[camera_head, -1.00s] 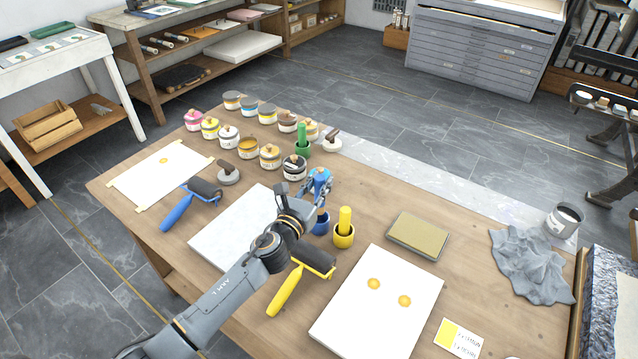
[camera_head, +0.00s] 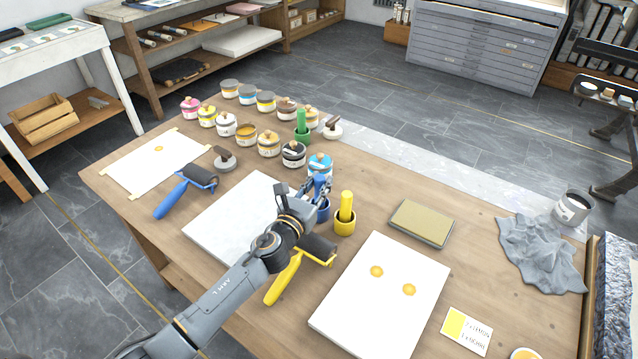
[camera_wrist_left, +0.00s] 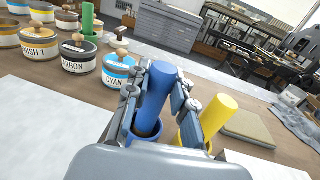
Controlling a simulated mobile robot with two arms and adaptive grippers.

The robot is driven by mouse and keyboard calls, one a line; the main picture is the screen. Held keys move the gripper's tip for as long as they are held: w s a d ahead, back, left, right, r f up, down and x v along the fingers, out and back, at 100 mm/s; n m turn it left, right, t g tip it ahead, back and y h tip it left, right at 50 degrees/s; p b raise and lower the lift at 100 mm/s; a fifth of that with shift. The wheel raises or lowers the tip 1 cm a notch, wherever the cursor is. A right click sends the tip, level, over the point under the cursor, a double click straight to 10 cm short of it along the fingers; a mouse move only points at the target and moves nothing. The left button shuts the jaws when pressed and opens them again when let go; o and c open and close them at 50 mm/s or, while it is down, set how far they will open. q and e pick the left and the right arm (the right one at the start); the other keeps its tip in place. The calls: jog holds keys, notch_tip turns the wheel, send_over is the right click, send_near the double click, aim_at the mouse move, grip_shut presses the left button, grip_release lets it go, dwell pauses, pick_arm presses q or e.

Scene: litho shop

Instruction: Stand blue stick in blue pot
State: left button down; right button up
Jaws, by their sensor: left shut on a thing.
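The blue stick (camera_wrist_left: 155,92) is between the fingers of my left gripper (camera_wrist_left: 160,100), which is shut on it. In the left wrist view its lower end is inside the mouth of the blue pot (camera_wrist_left: 130,132), and it leans a little. I cannot tell whether it touches the bottom. In the head view my left gripper (camera_head: 316,190) is right over the blue pot (camera_head: 321,210) and hides most of the stick. My right gripper is in neither view.
A yellow pot (camera_head: 344,224) with a yellow stick stands just right of the blue pot. A cyan ink jar (camera_head: 320,166) is close behind. A yellow-handled roller (camera_head: 283,280) lies under my left arm. A green pot (camera_head: 302,138) stands farther back.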

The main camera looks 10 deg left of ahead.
pick_arm(q)
jog(key=c, duration=1.1)
grip_release()
jog(key=shift+o, duration=0.2)
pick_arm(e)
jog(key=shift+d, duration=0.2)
pick_arm(q)
jog(key=shift+s, duration=0.1)
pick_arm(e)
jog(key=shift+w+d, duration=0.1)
pick_arm(q)
jog(key=v, duration=1.1)
jog(key=shift+s+a, duration=0.15)
jog(key=shift+s, duration=0.25)
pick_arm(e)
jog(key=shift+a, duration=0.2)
